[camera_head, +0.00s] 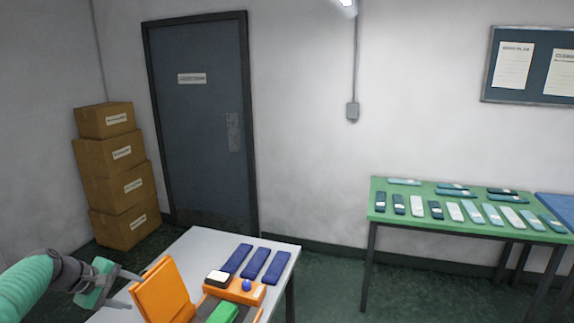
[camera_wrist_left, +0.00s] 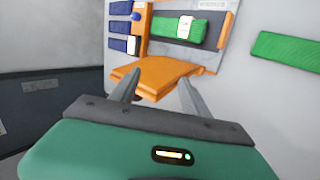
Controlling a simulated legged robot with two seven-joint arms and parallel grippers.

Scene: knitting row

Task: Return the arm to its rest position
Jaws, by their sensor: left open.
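My left gripper (camera_head: 128,290) comes in from the left at the near left of the white-topped table. My right gripper is not in view.
Several dark blue pieces (camera_head: 255,263) and a blue knob (camera_head: 246,285) are at the table's right. Another green piece (camera_wrist_left: 288,50) lies apart on the white top. A green table (camera_head: 440,226) with several teal pieces stands at the right. Stacked boxes (camera_head: 120,187) stand at the left beside a door (camera_head: 200,130).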

